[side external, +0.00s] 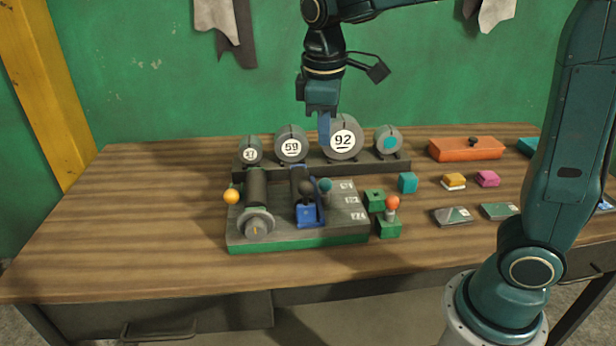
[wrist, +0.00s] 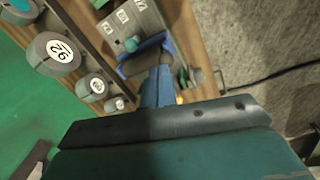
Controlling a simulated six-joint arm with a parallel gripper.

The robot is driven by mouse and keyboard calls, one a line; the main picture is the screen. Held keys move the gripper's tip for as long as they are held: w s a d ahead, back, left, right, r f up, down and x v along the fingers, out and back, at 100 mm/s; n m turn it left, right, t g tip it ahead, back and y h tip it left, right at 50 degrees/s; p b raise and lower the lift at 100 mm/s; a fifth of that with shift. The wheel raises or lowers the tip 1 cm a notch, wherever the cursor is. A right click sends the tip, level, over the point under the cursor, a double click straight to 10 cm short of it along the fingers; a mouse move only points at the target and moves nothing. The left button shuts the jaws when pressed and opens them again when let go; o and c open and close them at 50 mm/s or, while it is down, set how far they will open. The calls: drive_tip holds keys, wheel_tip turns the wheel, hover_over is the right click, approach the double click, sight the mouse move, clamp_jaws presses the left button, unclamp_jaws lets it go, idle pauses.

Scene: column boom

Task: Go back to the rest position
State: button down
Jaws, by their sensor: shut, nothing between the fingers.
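My gripper (side external: 324,138) points down in the side external view, with its blue fingers closed together and nothing between them. It hangs above the back of the workbench (side external: 150,210), in front of the round drum numbered 92 (side external: 343,140). In the wrist view the blue fingers (wrist: 158,88) show at the middle, partly lined up with a blue part of the bench fixture behind them. The fixture (side external: 298,238) has a dark cylinder, a blue lever piece (side external: 306,212) and number labels, and lies below and in front of my gripper.
Several numbered drums stand in a row on a dark rack (side external: 320,166). An orange box (side external: 466,149), a teal cube (side external: 408,182), a pink block (side external: 487,179) and a red-knobbed green block (side external: 390,220) lie to the right. The bench's left part is clear.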

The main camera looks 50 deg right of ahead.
drive_tip(key=s+d+m+t+y, duration=0.1)
drive_tip(key=s+m+t, duration=0.4)
drive_tip(key=s, duration=1.2)
drive_tip(key=shift+s+d+f+m, duration=0.35)
drive_tip(key=shift+s+f+m, duration=0.05)
drive_tip(key=shift+f, duration=0.05)
